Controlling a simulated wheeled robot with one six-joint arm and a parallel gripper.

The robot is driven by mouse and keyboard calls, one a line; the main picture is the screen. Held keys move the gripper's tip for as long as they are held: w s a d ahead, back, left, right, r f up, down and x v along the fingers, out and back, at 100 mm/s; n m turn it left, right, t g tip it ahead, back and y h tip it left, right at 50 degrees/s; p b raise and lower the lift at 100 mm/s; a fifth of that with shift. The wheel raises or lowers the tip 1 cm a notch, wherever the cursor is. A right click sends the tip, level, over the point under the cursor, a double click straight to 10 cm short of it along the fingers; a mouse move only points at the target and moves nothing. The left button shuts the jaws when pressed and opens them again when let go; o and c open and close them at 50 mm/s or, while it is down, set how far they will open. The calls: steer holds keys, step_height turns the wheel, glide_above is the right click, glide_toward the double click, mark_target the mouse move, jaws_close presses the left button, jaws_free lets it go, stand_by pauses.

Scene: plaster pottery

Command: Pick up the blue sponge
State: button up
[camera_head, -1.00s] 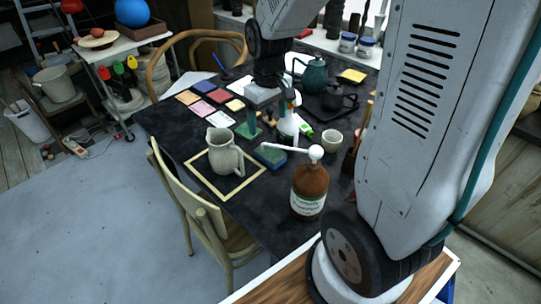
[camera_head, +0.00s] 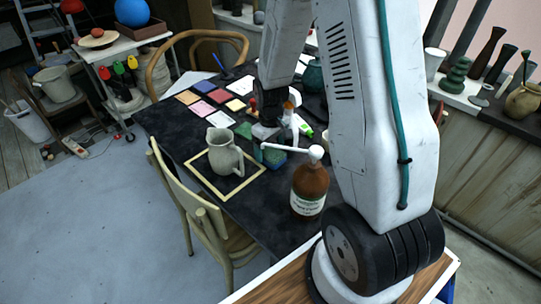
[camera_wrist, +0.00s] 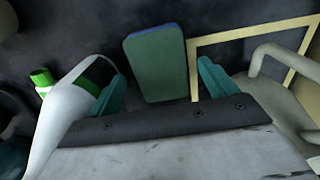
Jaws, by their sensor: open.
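The blue sponge (camera_wrist: 156,62) lies on the dark table, with a green face up and a blue edge showing along its far side. In the head view the sponge (camera_head: 272,157) is partly hidden by my gripper (camera_head: 268,147) and a pump spout. In the wrist view my gripper (camera_wrist: 161,88) is open, its two teal fingers on either side of the sponge's near end. The fingers look apart from the sponge, with a wider gap on the right. I cannot tell how far above the table the fingertips are.
A grey pitcher (camera_head: 222,153) stands on a framed square left of the sponge. A brown pump bottle (camera_head: 309,186) stands in front. A white bottle with a green band (camera_wrist: 72,105) is close beside my left finger in the wrist view. Colored tiles (camera_head: 204,109) lie farther back.

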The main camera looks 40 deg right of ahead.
mark_target(271, 152)
steer(key=shift+f, duration=0.5)
steer(key=shift+c, duration=0.4)
steer(key=c, duration=1.1)
steer(key=shift+r, duration=0.1)
step_height(271, 152, up, 10)
steer(key=shift+f, duration=0.1)
